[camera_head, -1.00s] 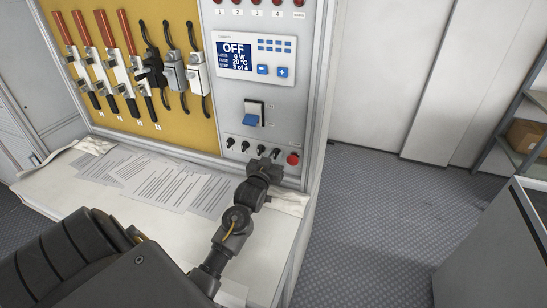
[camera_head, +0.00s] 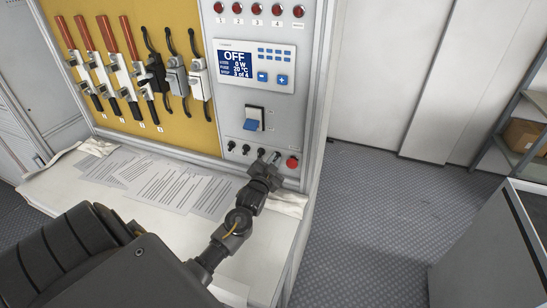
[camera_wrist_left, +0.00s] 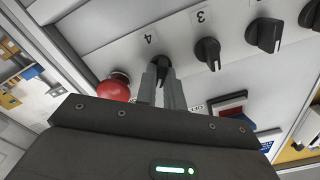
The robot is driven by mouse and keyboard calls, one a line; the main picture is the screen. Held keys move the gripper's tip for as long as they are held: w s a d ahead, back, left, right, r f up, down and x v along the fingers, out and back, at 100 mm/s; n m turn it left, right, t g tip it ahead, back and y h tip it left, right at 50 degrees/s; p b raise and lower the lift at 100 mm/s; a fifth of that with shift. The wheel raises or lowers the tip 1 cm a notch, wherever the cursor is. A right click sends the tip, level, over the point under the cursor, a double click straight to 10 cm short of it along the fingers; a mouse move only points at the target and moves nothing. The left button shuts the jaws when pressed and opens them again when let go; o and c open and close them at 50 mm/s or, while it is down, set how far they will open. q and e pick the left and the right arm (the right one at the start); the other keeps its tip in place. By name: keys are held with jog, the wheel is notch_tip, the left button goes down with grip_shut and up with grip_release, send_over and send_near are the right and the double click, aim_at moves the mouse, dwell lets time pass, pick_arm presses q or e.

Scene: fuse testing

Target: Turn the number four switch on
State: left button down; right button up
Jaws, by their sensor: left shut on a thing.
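The number four switch (camera_wrist_left: 161,64) is a small black rotary knob under the printed "4" in the left wrist view. My left gripper (camera_wrist_left: 161,84) has one finger on each side of this knob and is shut on it. The fingers partly hide the knob, so its exact turn angle is hard to tell. In the head view my left gripper (camera_head: 268,158) reaches the right end of the knob row on the grey panel (camera_head: 285,120). The display (camera_head: 236,62) reads OFF, 0 W, 20 °C, 3 of 4. My right gripper is not in view.
A red button (camera_wrist_left: 114,86) sits close beside the left gripper's fingers. The number three knob (camera_wrist_left: 208,52) is on their other side. Papers (camera_head: 165,187) lie on the white worktop (camera_head: 130,215); fuse holders hang on the yellow board.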

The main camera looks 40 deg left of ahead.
pick_arm(q)
jog(key=shift+r+m+p, duration=0.15)
jog(key=shift+m+p, duration=0.9)
jog(key=shift+m, duration=1.35)
jog(key=c, duration=1.5)
grip_release()
jog(key=shift+c, duration=0.2)
jog(key=shift+o, duration=0.2)
jog(key=shift+w+f, duration=0.1)
jog(key=shift+f, duration=0.1)
